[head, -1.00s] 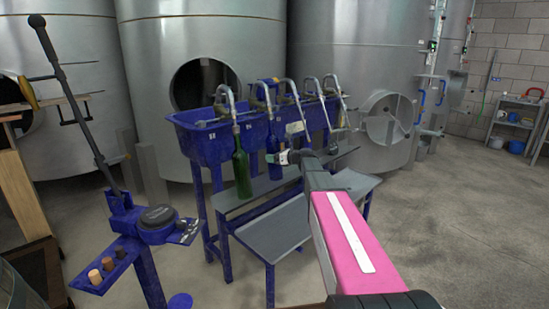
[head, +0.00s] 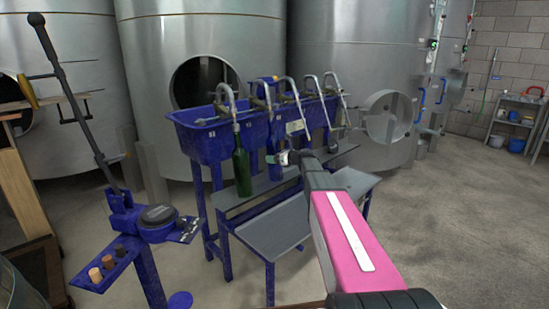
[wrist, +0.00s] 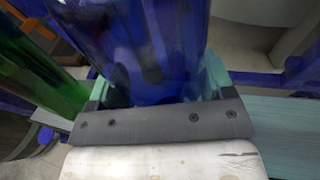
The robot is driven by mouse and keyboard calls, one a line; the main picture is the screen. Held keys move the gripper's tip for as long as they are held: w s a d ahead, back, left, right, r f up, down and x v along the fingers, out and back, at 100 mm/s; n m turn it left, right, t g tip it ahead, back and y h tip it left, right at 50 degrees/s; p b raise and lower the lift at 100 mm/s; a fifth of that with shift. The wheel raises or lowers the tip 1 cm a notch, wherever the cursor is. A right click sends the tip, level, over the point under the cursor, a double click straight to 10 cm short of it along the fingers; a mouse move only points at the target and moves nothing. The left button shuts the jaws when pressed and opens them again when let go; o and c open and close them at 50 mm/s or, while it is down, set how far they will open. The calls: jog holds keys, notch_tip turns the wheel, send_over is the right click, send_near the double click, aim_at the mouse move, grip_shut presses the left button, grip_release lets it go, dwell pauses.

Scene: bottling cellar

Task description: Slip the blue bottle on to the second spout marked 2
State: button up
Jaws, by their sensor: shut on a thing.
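The blue bottle (head: 274,156) stands upright at the filler, under the second spout (head: 268,100) from the left. It fills the middle of the wrist view (wrist: 140,45), between the jaws. My gripper (head: 284,158) is shut on it from the right. The spout's tip and the bottle's mouth are too small and crowded to tell whether the spout is inside the neck. The number 2 cannot be read clearly.
A green bottle (head: 242,170) hangs or stands at the first spout, close on the left. The blue trough (head: 205,145) carries several spouts. A grey shelf (head: 235,196) lies below. A corking stand (head: 155,228) with corks is at front left.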

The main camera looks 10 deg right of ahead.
jog(key=shift+f, duration=0.35)
jog(key=o, duration=1.2)
jog(key=shift+f, duration=0.1)
jog(key=shift+s+d, duration=0.1)
jog(key=shift+s, duration=0.05)
jog(key=v, duration=1)
jog(key=s+a+f+n+g+h, duration=0.3)
jog(key=s+a+f+n, duration=0.1)
jog(key=s+f+n, duration=0.4)
jog(key=s+a+f+n+g+h, duration=0.25)
jog(key=s+f+n, duration=0.25)
jog(key=s+f, duration=0.3)
jog(key=s+f+n+g+h, duration=0.2)
jog(key=s+n, duration=0.4)
jog(key=s, duration=0.3)
jog(key=s+d+f+n+g+h, duration=0.1)
jog(key=s+f+n+g+h, duration=0.1)
jog(key=s+f+n+h, duration=0.2)
jog(key=s+n, duration=0.3)
jog(key=s, duration=0.2)
jog(key=shift+g+h, duration=0.35)
